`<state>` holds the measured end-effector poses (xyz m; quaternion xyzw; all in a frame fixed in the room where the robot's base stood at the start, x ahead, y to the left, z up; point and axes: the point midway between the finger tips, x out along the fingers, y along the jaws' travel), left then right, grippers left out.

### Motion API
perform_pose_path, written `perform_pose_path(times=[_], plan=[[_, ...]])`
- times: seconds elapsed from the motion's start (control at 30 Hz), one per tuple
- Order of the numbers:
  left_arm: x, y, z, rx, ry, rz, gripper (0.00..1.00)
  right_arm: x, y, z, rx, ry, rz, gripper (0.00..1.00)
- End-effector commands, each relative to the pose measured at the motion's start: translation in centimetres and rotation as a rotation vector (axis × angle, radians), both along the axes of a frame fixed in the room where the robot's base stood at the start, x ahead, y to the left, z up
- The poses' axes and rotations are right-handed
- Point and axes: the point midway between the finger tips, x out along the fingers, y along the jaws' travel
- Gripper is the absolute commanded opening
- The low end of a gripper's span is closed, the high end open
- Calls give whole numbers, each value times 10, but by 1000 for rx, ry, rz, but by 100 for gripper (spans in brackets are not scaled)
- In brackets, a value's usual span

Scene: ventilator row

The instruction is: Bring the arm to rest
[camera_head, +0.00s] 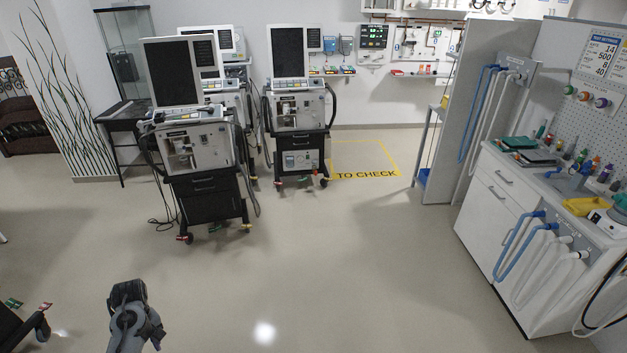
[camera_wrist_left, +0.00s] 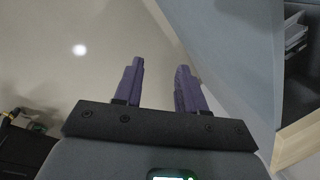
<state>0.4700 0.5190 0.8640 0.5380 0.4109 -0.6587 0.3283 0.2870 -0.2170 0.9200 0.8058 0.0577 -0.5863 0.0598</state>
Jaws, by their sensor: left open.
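My left gripper (camera_wrist_left: 159,78) shows in the left wrist view with its two purple fingers apart. Nothing is between them, and the pale floor (camera_wrist_left: 90,45) lies beyond. In the head view, a grey and black part of my left arm (camera_head: 132,318) stands at the bottom left over open floor. The fingers cannot be made out there. My right gripper is in neither view.
Ventilators on wheeled carts (camera_head: 203,195) (camera_head: 298,150) stand at the back left and centre. A white cabinet (camera_head: 497,205) with hoses is at the right. A blue-grey panel (camera_wrist_left: 230,55) is close right of the fingers in the wrist view. The middle floor is clear.

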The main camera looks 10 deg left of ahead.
Motion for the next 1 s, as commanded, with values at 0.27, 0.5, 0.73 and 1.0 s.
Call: perform_pose_path(times=[0.27, 0.5, 0.73, 1.0], plan=[[-25, 111, 63, 190, 0, 75, 40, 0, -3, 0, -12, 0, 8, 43], [-39, 131, 83, 326, 5, -55, 40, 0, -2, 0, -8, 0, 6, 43], [-47, 81, 71, 438, 4, -434, 40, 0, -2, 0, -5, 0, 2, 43], [-93, -57, 48, 459, -38, -1085, 40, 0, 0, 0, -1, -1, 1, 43]])
